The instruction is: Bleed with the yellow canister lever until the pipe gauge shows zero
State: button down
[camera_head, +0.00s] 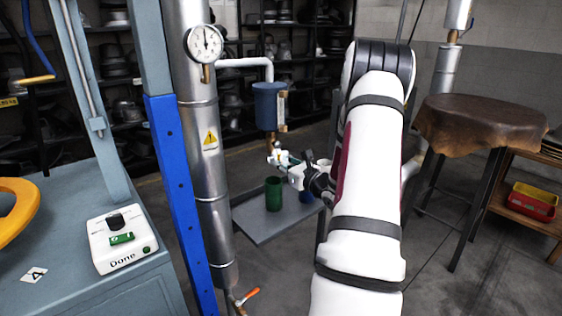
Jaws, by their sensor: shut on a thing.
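The round white pipe gauge (204,44) is on the tall silver pipe (207,180). Its dark needle seems to point roughly upward, but the numbers are too small to read. The blue canister (269,105) hangs from a white side pipe, with a brass outlet (270,139) below it. My gripper (277,158) is at this outlet, just under the canister, and is shut on what appears to be the canister lever. The fingers hide the lever, so its yellow colour and angle do not show.
A green cup (273,194) stands on a grey tray (262,236) below my gripper; a blue cup is partly hidden by my arm. An orange-handled valve (248,295) is low on the pipe. A leather-topped stool (480,125) stands right. A "Done" box (122,240) sits left.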

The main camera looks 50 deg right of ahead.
jog(key=shift+f, duration=0.1)
jog(key=c, duration=1.6)
grip_release()
jog(key=shift+o, duration=0.2)
jog(key=shift+s, duration=0.1)
jog(key=v, duration=1.2)
